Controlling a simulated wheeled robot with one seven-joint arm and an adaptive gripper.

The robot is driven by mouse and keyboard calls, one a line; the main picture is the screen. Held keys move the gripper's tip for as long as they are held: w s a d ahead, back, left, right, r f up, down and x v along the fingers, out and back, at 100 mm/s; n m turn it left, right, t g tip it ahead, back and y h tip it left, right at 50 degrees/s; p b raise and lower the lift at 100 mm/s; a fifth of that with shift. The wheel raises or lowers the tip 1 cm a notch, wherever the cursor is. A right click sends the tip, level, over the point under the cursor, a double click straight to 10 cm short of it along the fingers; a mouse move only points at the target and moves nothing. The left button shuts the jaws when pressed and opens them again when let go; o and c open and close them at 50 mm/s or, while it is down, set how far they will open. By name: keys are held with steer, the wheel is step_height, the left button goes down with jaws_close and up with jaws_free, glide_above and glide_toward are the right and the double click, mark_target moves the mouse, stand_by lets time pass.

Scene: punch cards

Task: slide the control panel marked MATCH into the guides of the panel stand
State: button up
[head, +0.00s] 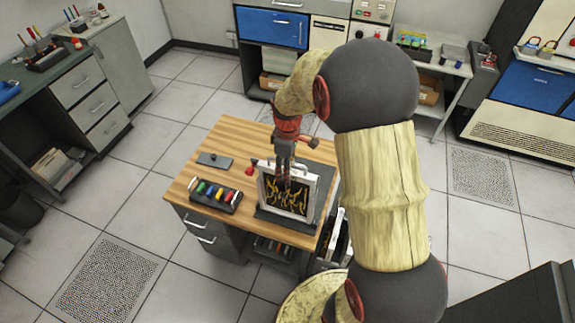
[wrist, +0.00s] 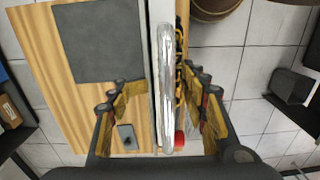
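A panel (head: 287,195) with a pale frame, a black face and yellow wires stands upright on the wooden desk. I cannot read any MATCH marking on it. In the wrist view I see its pale top edge and handle (wrist: 168,90) edge-on, with yellow wiring along the right side. My gripper (head: 284,172) points down at the panel's top from above. In the wrist view its fingers (wrist: 166,84) are spread on both sides of the handle, with gaps visible. A dark grey plate (head: 267,222) lies under the panel; I cannot clearly make out the stand's guides.
Another pale-edged panel (head: 334,232) stands beside the desk's right side. Bare wood is free at the desk's back left.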

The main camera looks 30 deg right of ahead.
steer(key=shift+o, duration=0.3)
steer(key=shift+s+a+r, duration=0.1)
steer(key=shift+s+a, duration=0.05)
steer(key=shift+s, duration=0.05)
steer(key=shift+s, duration=0.15)
steer(key=shift+r, duration=0.25)
steer(key=r, duration=1.1)
steer(key=shift+w+r, duration=0.35)
